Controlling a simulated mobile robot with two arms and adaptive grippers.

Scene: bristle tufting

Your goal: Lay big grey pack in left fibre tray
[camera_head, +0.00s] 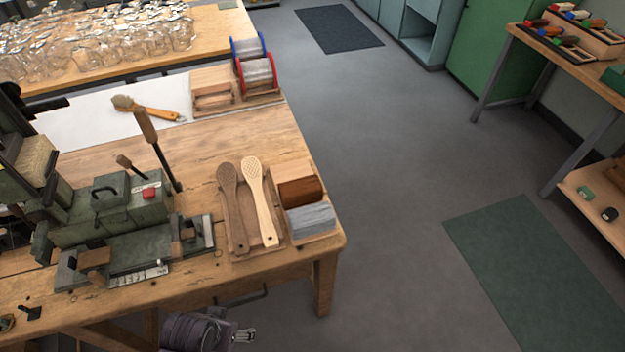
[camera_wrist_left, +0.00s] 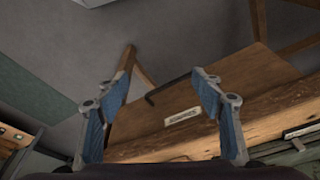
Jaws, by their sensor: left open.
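A grey fibre pack (camera_head: 311,219) lies at the near right corner of the workbench, in front of a brown pack (camera_head: 300,191). Which tray is the left fibre tray I cannot tell for sure; a wooden tray (camera_head: 214,103) stands empty-looking at the back of the bench. My left gripper (camera_head: 243,338) is low at the bottom of the head view, in front of the bench edge and apart from the packs. In the left wrist view its blue-padded fingers (camera_wrist_left: 163,92) are spread with nothing between them. My right gripper is not in view.
Two wooden brushes (camera_head: 251,190) lie in a holder beside the packs. A green tufting machine (camera_head: 120,215) with upright levers fills the left of the bench (camera_head: 215,145). Wire spools (camera_head: 255,65) stand at the back.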

